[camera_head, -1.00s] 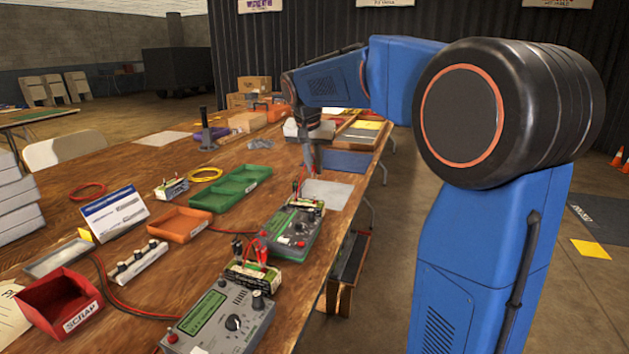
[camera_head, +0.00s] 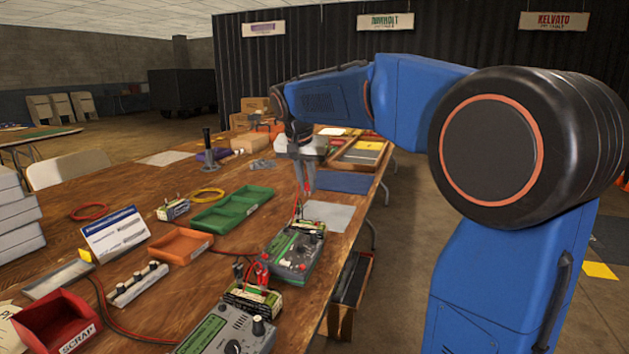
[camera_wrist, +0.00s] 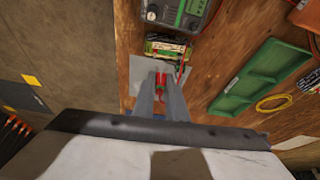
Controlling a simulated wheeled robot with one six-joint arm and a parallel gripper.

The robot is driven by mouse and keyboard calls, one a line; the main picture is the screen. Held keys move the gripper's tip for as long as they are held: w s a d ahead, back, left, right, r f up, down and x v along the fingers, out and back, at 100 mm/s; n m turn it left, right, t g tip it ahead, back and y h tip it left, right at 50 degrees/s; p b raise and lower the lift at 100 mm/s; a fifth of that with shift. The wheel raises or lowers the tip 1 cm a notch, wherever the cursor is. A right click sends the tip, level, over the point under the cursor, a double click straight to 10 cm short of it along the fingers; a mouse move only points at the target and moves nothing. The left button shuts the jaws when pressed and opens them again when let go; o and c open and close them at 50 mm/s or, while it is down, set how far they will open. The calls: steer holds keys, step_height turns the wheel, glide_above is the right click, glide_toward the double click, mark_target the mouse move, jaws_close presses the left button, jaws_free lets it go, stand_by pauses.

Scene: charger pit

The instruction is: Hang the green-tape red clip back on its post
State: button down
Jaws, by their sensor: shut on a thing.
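My gripper (camera_head: 305,190) hangs over the table beyond the nearer edge of the grey pad. It is shut on a small red clip (camera_wrist: 160,80), which shows between the fingers in the wrist view. Any green tape on it is too small to tell. A red lead runs from the clip towards the far charger (camera_head: 290,256) and its green-and-white battery (camera_head: 308,228). More red clips (camera_head: 262,272) stand at the near battery (camera_head: 252,299). A pale rack with several short dark posts (camera_head: 137,284) stands at the lower left. Which post is the clip's own I cannot tell.
A green tray (camera_head: 232,210), an orange tray (camera_head: 180,246) and a red scrap bin (camera_head: 55,325) stand on the left. A near charger (camera_head: 228,332) is at the front edge. A bare grey pad (camera_head: 328,216) lies below my gripper.

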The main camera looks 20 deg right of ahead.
steer(key=shift+s+a+f, duration=0.25)
steer(key=shift+s+a, duration=1.25)
steer(key=shift+a, duration=1.15)
steer(key=shift+s+a+f, duration=0.25)
steer(key=shift+s+a, duration=1.3)
steer(key=shift+a, duration=1.05)
steer(key=shift+s+a+f, duration=0.25)
steer(key=shift+s+a, duration=1.25)
steer(key=shift+a, duration=1.15)
steer(key=shift+f, duration=0.15)
steer(key=shift+f, duration=3.4)
steer(key=shift+f, duration=0.2)
steer(key=c, duration=1.7)
jaws_free()
steer(key=shift+o, duration=1.1)
